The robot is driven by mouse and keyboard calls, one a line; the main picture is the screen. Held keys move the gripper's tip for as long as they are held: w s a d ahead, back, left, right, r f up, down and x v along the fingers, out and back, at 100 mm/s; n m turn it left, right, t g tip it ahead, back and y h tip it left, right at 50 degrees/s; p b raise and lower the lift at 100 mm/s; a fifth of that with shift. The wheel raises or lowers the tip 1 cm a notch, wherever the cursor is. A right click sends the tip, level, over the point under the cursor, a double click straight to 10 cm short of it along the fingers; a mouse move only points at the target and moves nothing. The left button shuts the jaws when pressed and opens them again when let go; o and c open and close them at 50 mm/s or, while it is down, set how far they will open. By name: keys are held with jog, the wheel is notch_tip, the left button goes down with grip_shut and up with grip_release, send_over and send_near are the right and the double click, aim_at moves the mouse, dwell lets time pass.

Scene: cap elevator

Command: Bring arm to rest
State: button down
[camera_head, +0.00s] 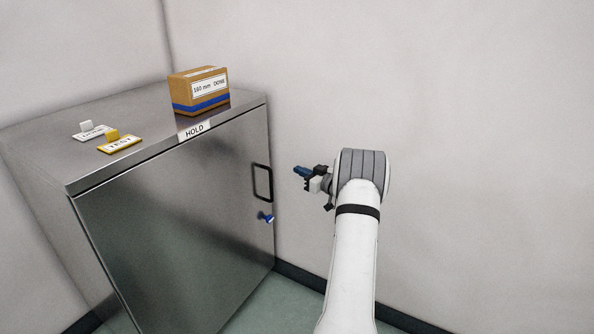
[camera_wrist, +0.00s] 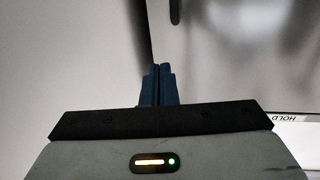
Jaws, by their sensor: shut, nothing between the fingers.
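My gripper (camera_head: 303,172) is at the end of my raised white arm, right of the steel cabinet and apart from it. Its blue fingers point left toward the cabinet's black door handle (camera_head: 262,183). In the wrist view my gripper (camera_wrist: 158,70) shows its two blue fingers together with nothing between them. Part of the cabinet's "HOLD" label (camera_wrist: 292,118) shows at the right edge of that view.
The steel cabinet (camera_head: 175,225) has its door shut, with a blue key-like knob (camera_head: 265,217) below the handle. On top are a cardboard box (camera_head: 199,92), a yellow "TEST" tag (camera_head: 120,144) and a white tag (camera_head: 88,131). Walls stand close behind; the right side is free.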

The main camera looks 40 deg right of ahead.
dwell(0.4)
jog(key=w+a+r+m+g+h+p, duration=0.1)
jog(key=a+r+h+p, duration=0.15)
jog(key=r, duration=0.45)
jog(key=w+a+r+m+h+p, duration=0.1)
jog(key=w+a+r+h+p, duration=0.2)
jog(key=r, duration=0.4)
jog(key=s+a+r+m+g+h+p, duration=0.2)
jog(key=s+a+r+g+h+p, duration=0.15)
jog(key=s+a+r+p, duration=0.55)
jog(key=s+a+r+g+y+p, duration=0.2)
jog(key=s+a+r+g+p, duration=0.1)
jog(key=s+a, duration=1)
jog(key=s+a+r+n+g+y+p, duration=0.1)
jog(key=s+a+r+g+p, duration=0.3)
jog(key=s+a, duration=0.9)
jog(key=s+g+y+p, duration=0.1)
jog(key=s+g, duration=0.2)
jog(key=s, duration=0.5)
jog(key=shift+r+y+p, duration=0.3)
